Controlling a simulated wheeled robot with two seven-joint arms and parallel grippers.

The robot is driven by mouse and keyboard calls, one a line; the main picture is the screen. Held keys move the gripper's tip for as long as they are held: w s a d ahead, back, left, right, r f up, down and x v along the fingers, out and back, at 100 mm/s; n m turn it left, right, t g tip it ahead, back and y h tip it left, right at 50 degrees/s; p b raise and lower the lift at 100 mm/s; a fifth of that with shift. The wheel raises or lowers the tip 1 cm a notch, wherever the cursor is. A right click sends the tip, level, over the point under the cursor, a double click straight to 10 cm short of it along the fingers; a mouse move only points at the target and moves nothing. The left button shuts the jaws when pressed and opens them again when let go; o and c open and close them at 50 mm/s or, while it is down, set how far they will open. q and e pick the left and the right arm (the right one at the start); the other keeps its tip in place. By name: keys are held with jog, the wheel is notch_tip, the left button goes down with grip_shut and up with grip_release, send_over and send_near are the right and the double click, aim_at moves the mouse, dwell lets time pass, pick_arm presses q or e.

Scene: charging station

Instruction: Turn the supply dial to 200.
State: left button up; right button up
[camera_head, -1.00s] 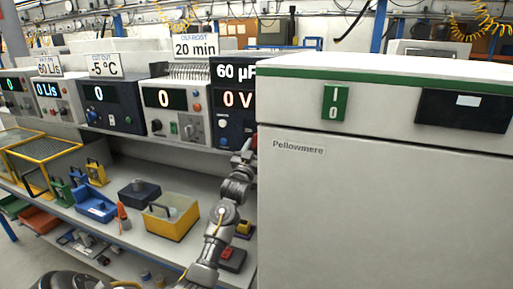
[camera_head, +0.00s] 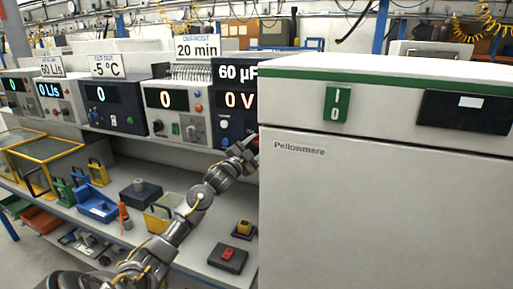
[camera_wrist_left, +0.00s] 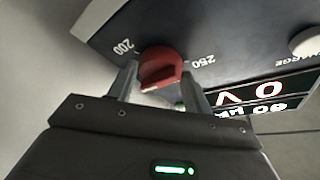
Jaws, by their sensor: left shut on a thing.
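The red supply dial (camera_wrist_left: 160,68) is on the dark panel in the left wrist view, with a 200 mark (camera_wrist_left: 123,46) on its left and a 250 mark (camera_wrist_left: 202,59) on its right. A pale line shows on the dial's edge nearest my gripper. My left gripper (camera_wrist_left: 160,84) is shut on the dial, one finger on each side. In the head view my left gripper (camera_head: 244,150) reaches the lower right of the dark unit (camera_head: 233,72), beside the white cabinet, and mostly hides the dial. The unit's display (camera_head: 239,100) reads 0 V. My right gripper is not in view.
A large white Pellowmere cabinet (camera_head: 370,200) stands close on the right of the unit. Other units with displays line the shelf to the left. Below, the bench holds a yellow bin (camera_head: 163,213), a blue bin (camera_head: 97,204) and a box with a red switch (camera_head: 228,257).

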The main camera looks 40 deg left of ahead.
pick_arm(q)
jog(key=m+g+h, duration=0.1)
jog(key=m, duration=0.3)
jog(key=shift+a+r, duration=0.1)
jog(key=shift+r, duration=0.1)
jog(key=m, duration=0.2)
jog(key=m+g, duration=0.1)
jog(key=m, duration=0.1)
jog(key=shift+r+g+h, duration=0.2)
jog(key=shift+g+h, duration=0.1)
jog(key=shift+h, duration=0.1)
jog(key=shift+r+m+g+p, duration=0.15)
jog(key=shift+m+g+p, duration=0.6)
jog(key=shift+m, duration=1.55)
jog(key=shift+g, duration=0.25)
jog(key=o, duration=1)
jog(key=shift+c, duration=0.2)
jog(key=shift+s+b, duration=0.1)
jog(key=shift+b, duration=0.2)
